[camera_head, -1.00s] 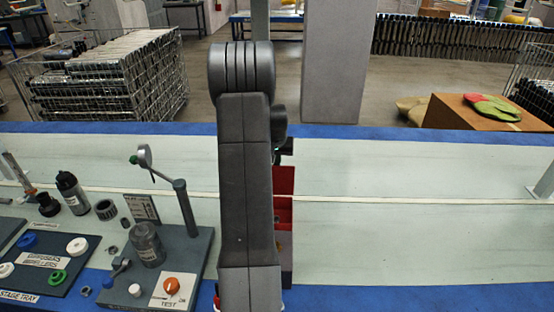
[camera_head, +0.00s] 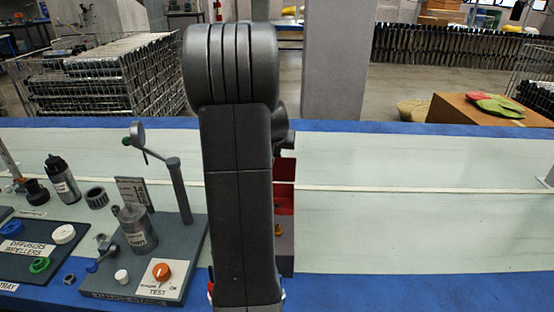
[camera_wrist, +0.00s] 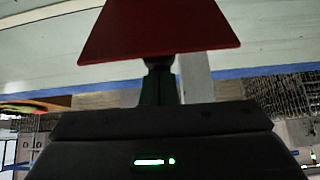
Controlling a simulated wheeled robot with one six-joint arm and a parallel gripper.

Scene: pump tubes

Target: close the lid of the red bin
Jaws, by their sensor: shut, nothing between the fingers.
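The red bin (camera_head: 284,198) stands on the pale bench, just right of my arm in the head view; the arm hides its left part. An upright red panel shows at its back, with a darker front part below. In the wrist view a red panel (camera_wrist: 160,30), which looks like the bin's lid, fills the top middle. My gripper (camera_wrist: 160,75) is shut and empty, its dark fingers pointing at the panel's lower edge. The fingertips look close to or against the panel; I cannot tell if they touch. In the head view the fingers are hidden behind my arm.
Left of my arm is a grey test stand with an orange knob (camera_head: 162,271), a metal cylinder (camera_head: 138,228) and a post with a lever (camera_head: 180,190). A dark tray (camera_head: 40,250) with coloured rings lies further left. The bench right of the bin is clear.

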